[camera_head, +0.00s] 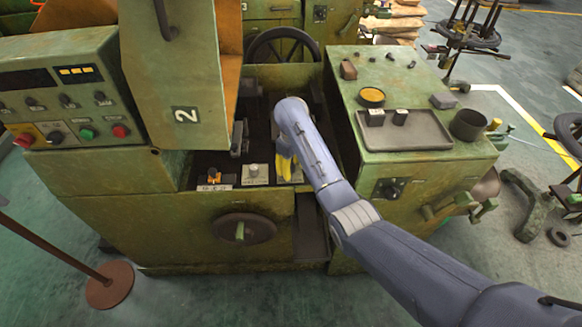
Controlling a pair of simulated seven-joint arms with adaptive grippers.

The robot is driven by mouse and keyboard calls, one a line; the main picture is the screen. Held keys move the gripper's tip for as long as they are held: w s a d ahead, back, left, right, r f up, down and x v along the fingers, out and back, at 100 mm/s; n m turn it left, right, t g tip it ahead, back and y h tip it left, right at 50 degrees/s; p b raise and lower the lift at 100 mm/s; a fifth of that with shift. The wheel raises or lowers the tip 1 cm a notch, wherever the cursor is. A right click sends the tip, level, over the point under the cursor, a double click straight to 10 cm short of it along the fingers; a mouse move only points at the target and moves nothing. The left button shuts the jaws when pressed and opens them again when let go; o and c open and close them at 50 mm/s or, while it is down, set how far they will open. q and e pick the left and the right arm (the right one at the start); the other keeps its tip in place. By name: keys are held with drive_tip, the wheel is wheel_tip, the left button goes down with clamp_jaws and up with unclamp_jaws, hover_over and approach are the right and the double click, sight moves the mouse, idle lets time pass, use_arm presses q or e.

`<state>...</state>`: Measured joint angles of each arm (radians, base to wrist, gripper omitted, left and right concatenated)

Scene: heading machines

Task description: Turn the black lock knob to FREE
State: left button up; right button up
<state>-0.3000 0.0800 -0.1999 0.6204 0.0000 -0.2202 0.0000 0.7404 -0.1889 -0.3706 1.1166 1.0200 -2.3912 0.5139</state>
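A black knob (390,188) sits on a dark plate on the front of the machine's right-hand block, below the tray; its lettering and setting are too small to read. My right arm comes in from the lower right and reaches over the middle of the machine. Its gripper end (285,168) is down in the machine's recess, left of and well apart from this knob. Yellow parts show there, partly hidden by the arm, and the finger opening cannot be made out. My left gripper is not in view.
A control panel (62,90) with buttons and small knobs stands at the left. A small white-based knob (255,170) and an orange one (214,174) sit in the recess. A grey tray (425,130) lies on the right block.

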sight(291, 165)
drive_tip(key=shift+o, duration=0.6)
drive_tip(key=shift+a, duration=0.15)
drive_tip(key=shift+r, duration=0.1)
drive_tip(key=n, duration=0.4)
drive_tip(key=shift+w, duration=0.15)
drive_tip(key=n, duration=0.5)
drive_tip(key=shift+w+n, duration=0.1)
drive_tip(key=shift+n, duration=0.3)
wheel_tip(291, 165, up, 18)
drive_tip(key=w+d+r+m+t+y, duration=0.1)
drive_tip(key=w+d+r+m+t, duration=0.1)
drive_tip(key=w+d+r+m, duration=0.2)
drive_tip(key=w+d+r+m+t+y, duration=0.2)
drive_tip(key=w+d+r+m, duration=0.2)
drive_tip(key=w+d, duration=0.5)
drive_tip(key=shift+d+m+t+y, duration=0.3)
drive_tip(key=shift+m+t, duration=0.1)
drive_tip(key=shift+m, duration=0.4)
drive_tip(key=shift+w+r, duration=0.1)
drive_tip(key=shift+w, duration=0.05)
